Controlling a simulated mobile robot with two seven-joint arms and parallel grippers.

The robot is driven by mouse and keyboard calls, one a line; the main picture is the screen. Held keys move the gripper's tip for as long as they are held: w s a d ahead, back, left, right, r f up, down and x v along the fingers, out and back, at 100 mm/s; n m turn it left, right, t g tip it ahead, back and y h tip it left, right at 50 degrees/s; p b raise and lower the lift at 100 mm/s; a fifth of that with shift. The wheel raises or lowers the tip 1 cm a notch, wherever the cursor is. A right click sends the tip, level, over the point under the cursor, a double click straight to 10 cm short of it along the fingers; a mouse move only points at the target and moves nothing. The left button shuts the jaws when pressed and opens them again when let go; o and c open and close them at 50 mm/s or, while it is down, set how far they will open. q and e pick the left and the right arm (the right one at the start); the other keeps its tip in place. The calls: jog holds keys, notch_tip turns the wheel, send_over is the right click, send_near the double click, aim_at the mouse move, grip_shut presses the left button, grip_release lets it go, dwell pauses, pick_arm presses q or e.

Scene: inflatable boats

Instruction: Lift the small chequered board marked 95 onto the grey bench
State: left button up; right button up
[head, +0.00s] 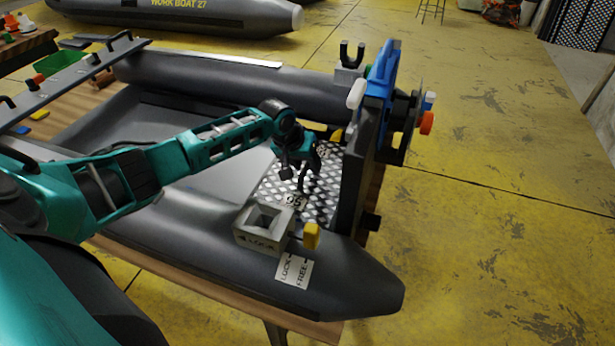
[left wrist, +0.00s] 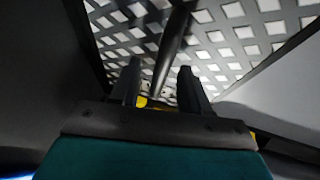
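The small chequered board (head: 325,180) lies flat inside the stern of the grey inflatable boat, its 95 label (head: 293,201) towards the near side. My left gripper (head: 303,180) is over the board, pointing down. In the left wrist view the gripper (left wrist: 160,80) has its two fingers apart. A dark bar (left wrist: 174,45) passes between them with gaps on both sides, above the chequered surface (left wrist: 235,40). A long grey plank with black handles (head: 75,80), perhaps the grey bench, lies across the boat at the left. My right gripper is not in view.
The dark transom (head: 357,190) with a blue clamp (head: 384,70) stands right of the board. Yellow floor is open at right.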

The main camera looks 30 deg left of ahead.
pick_arm(q)
grip_shut()
dwell(1.1)
jog(key=shift+r, duration=0.1)
